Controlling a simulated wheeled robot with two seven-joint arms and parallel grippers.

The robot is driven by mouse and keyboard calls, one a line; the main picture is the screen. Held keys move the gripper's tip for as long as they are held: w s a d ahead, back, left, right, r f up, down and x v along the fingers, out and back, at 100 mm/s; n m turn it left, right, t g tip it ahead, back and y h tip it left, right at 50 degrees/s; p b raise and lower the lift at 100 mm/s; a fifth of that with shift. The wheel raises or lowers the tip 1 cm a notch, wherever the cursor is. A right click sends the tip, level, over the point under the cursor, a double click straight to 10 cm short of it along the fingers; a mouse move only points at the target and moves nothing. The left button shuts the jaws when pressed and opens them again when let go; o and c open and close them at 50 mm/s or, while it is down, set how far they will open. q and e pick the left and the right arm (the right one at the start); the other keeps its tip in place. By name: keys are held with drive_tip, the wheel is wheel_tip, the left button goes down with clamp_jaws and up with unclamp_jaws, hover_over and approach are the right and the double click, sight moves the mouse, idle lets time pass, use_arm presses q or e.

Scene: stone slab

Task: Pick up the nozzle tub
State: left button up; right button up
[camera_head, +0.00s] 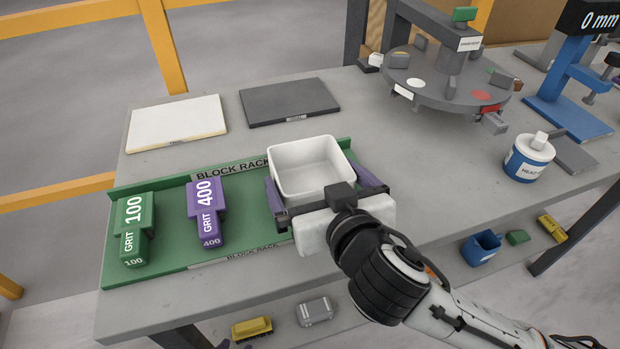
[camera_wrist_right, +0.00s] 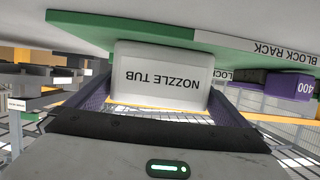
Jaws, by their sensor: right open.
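The nozzle tub (camera_head: 312,168) is a white, open, empty-looking box at the right end of the green block rack (camera_head: 170,262). In the right wrist view the picture is upside down, and the tub (camera_wrist_right: 162,75) shows its "NOZZLE TUB" label facing my palm. My right gripper (camera_head: 323,190) is open, with one purple finger on each side of the tub. The right wrist view also shows the fingers flanking it (camera_wrist_right: 160,98). I cannot tell whether either finger touches the walls. My left gripper is not in view.
A green 100 grit block (camera_head: 134,230) and a purple 400 grit block (camera_head: 207,212) stand on the rack. Behind it lie a white slab (camera_head: 175,121) and a dark slab (camera_head: 289,101). A round turntable (camera_head: 440,85) and a blue-white container (camera_head: 528,160) stand right.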

drive_tip(key=shift+x, duration=1.2)
drive_tip(key=c, duration=0.8)
